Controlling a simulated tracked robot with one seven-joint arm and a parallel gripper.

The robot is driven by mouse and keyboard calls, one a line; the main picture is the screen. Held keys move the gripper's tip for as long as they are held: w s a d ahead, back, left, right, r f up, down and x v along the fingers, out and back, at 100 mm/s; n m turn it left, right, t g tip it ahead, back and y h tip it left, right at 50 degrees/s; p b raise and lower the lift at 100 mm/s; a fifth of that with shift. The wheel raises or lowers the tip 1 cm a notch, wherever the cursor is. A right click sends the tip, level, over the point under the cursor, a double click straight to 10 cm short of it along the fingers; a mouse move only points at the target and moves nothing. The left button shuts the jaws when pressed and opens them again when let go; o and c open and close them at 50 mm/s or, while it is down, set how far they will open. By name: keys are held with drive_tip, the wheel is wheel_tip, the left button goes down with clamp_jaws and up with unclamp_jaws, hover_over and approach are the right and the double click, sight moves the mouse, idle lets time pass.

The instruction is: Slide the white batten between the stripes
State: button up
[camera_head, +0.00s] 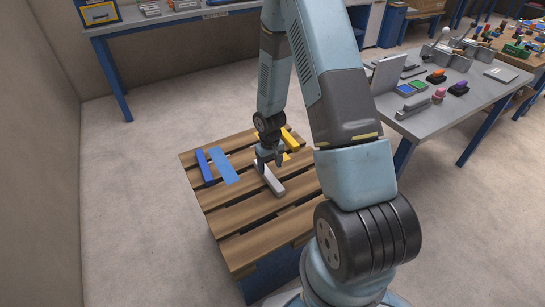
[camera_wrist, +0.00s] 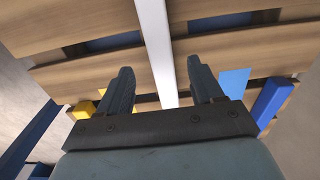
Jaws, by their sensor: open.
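The white batten (camera_head: 272,184) lies on the slats of a wooden pallet (camera_head: 240,246), between a light blue stripe (camera_head: 223,165) on its left and yellow pieces (camera_head: 291,139) on its right. My gripper (camera_head: 268,162) is over the far part of the batten, pointing down. In the wrist view my gripper (camera_wrist: 162,80) is open, and the white batten (camera_wrist: 155,40) runs lengthwise through the gap between the fingers. Contact cannot be told. The yellow stripe (camera_head: 286,157) is partly hidden by my gripper and arm.
A blue batten (camera_head: 204,166) lies left of the light blue stripe. A grey table (camera_head: 445,110) with tools stands to the right, and a workbench (camera_head: 165,20) stands behind. The pallet's near slats look clear. Open floor lies left of the pallet.

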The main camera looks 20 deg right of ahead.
sight(270, 175)
drive_tip(key=shift+f, duration=3.3)
drive_tip(key=c, duration=1.1)
drive_tip(key=shift+w+a, duration=0.7)
drive_tip(key=shift+w, duration=2.05)
drive_tip(key=shift+w+a, duration=0.7)
drive_tip(key=shift+w, duration=2.1)
drive_tip(key=shift+w+a, duration=0.7)
drive_tip(key=shift+w, duration=2.05)
drive_tip(key=shift+w, duration=0.1)
drive_tip(key=o, duration=1.2)
